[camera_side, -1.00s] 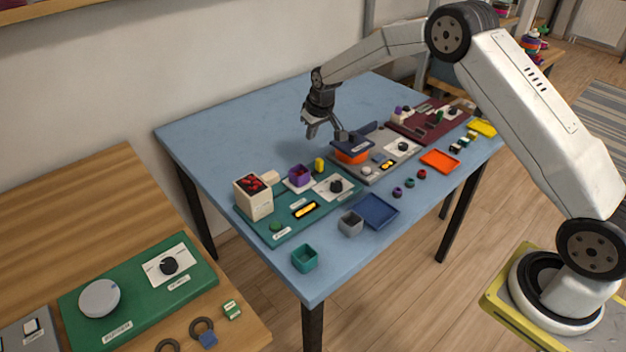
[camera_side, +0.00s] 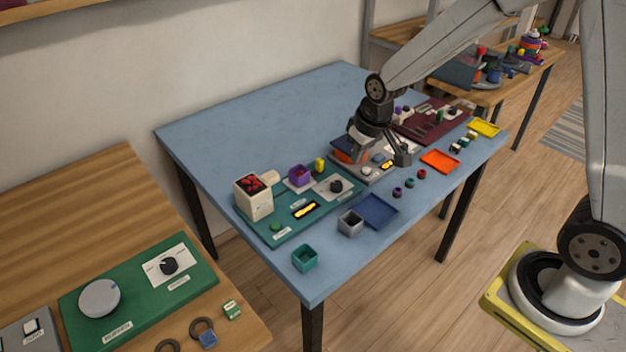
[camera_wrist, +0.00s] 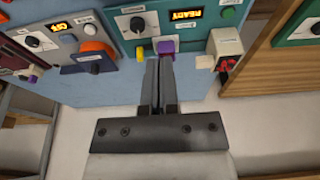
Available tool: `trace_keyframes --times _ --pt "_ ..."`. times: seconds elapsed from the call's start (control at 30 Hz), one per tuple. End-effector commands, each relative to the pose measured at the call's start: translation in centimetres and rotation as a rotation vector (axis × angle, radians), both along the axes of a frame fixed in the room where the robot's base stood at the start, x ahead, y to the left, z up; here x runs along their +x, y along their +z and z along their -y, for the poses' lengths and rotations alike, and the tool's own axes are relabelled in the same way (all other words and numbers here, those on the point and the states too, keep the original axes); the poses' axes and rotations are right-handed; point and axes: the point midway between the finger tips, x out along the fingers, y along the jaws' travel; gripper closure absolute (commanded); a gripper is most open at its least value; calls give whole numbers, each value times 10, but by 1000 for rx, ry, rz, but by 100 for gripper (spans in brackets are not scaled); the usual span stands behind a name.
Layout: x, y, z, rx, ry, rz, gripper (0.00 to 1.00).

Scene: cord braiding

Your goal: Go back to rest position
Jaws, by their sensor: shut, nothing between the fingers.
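My gripper (camera_side: 403,158) is over the grey middle panel on the blue table (camera_side: 245,120) in the side view. It hides part of that panel, including part of the orange round piece (camera_side: 344,157). In the wrist view my gripper (camera_wrist: 160,65) shows its two fingers side by side, closed together, with nothing between them. It points downward and looks apart from the table and the panels.
A green panel (camera_side: 285,228) with a cream box (camera_side: 254,201) and a purple box (camera_side: 299,175) is left of my gripper. A maroon panel (camera_side: 430,125) is behind to the right. Blue (camera_side: 378,211), orange (camera_side: 440,161) and yellow (camera_side: 485,127) trays line the front. The table's back left is clear.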

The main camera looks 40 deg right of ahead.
Motion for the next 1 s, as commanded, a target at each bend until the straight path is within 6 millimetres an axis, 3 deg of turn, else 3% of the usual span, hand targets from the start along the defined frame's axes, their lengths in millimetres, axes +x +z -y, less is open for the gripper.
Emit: trace_keyframes --times 0.3,0.5,0.7,1.0 --pt "-90 1 -10 0 3 -15 100" --pt "-126 -2 -12 0 3 -21 100" --pt "-138 -4 -13 0 3 -24 100" --pt "-138 -4 -13 0 3 -24 100"
